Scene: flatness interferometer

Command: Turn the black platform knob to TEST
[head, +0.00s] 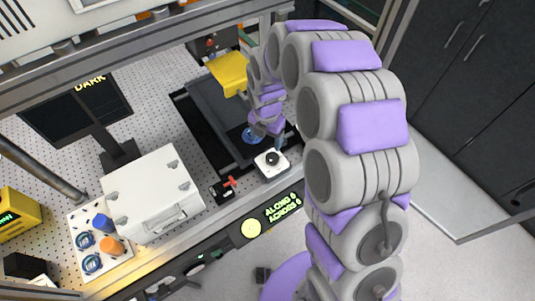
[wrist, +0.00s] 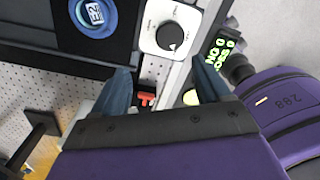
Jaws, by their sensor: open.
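The black platform knob (wrist: 169,36) sits on a white plate (wrist: 152,42) with small markings around it, too small to read. Its light pointer mark is toward the lower side in the wrist view. In the head view the knob (head: 272,158) is on the white plate at the bench's front rail. My gripper (wrist: 160,74) is open, its two blue-grey fingers apart and empty. In the wrist view the knob appears beyond the fingertips, between their directions; no contact shows. In the head view my arm partly hides the gripper, just behind the knob.
A red-handled lever (head: 230,182) is left of the knob plate. A yellow button (head: 251,228) and a green-lettered display (head: 283,207) are on the front rail. A blue-ringed disc (wrist: 93,14) lies on the dark stage. A white case (head: 152,193) stands further left.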

